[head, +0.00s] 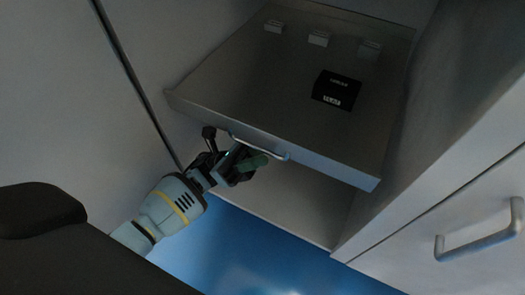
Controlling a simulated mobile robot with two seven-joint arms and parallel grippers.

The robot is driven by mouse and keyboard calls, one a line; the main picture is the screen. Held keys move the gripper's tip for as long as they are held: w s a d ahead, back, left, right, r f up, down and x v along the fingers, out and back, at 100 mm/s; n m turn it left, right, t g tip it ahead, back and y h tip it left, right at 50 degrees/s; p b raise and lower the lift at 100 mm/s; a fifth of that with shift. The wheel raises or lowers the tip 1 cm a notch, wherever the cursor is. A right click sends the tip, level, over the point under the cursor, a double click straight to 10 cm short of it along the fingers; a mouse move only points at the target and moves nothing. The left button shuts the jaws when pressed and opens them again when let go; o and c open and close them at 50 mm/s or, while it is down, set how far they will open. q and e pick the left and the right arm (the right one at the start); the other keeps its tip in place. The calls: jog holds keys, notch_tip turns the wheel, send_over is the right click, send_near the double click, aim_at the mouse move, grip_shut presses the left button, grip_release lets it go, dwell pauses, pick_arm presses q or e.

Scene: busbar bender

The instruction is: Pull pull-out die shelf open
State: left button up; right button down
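The pull-out die shelf (268,90) is a grey metal tray between two light cabinet walls. It stands out over a lower panel, with its front edge towards me. A bar handle (272,152) is fixed on its front face. My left gripper (246,160) is at the left end of this handle, with its fingers around or against the bar. Whether the fingers are closed on it is hard to see from this angle. My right gripper is not in view.
The blue floor (250,250) below is clear.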

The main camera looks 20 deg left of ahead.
pick_arm(q)
jog(key=shift+d+r, duration=0.2)
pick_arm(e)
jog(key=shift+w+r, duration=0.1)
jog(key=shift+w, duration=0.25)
